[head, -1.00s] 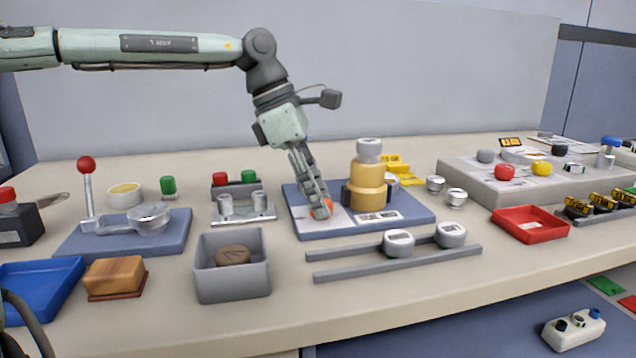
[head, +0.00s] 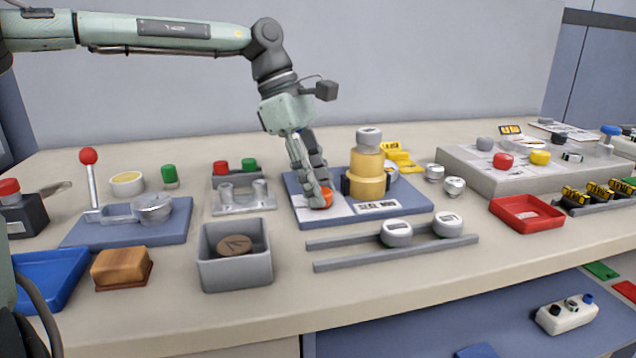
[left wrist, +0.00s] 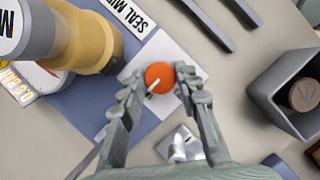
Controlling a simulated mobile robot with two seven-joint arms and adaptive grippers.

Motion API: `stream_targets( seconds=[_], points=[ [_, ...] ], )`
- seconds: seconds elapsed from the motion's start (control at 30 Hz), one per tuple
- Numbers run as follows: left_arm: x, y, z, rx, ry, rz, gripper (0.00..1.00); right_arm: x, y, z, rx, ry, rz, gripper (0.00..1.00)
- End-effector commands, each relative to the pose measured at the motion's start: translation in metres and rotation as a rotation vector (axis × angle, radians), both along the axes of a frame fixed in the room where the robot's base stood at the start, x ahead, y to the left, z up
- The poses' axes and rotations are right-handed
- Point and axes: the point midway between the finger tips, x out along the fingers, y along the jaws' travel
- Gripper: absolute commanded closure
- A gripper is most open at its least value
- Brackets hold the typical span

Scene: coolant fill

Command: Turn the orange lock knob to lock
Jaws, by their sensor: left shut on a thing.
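The orange lock knob (head: 326,197) sits on the blue base plate (head: 410,222), left of a tan cylinder with a silver cap (head: 367,172). My left gripper (head: 318,202) reaches down from above and is shut on the knob. In the head view the fingers hide part of the knob. My right gripper is not in view.
A grey bin (head: 234,279) with a brown disc stands in front on the left. Two grey rails (head: 340,258) with white-capped pucks lie in front of the plate. A red-ball lever (head: 88,157) stands further left, and a red tray (head: 527,229) lies to the right.

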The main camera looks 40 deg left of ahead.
Motion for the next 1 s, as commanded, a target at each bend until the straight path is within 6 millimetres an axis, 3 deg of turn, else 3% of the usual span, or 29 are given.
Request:
stream_targets(
  seconds=[0.07, 0.1, 0.23, 0.63, 1.0],
  points=[
    [0.001, 0.0, 0.001, 0.002, -0.003, -0.001, 0.97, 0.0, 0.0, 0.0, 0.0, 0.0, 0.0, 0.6],
    [0.001, 0.0, 0.001, 0.002, -0.003, -0.001, 0.65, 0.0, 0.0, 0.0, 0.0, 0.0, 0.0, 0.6],
    [0.0, 0.0, 0.001, 0.001, -0.002, 0.0, 0.48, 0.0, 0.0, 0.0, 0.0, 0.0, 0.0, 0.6],
    [0.0, 0.002, 0.007, 0.0, -0.003, 0.001, 0.47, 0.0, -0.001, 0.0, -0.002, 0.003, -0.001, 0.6],
    [-0.007, 0.029, 0.074, 0.002, -0.005, 0.003, 0.47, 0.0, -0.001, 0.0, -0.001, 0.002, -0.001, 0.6]
  ],
)
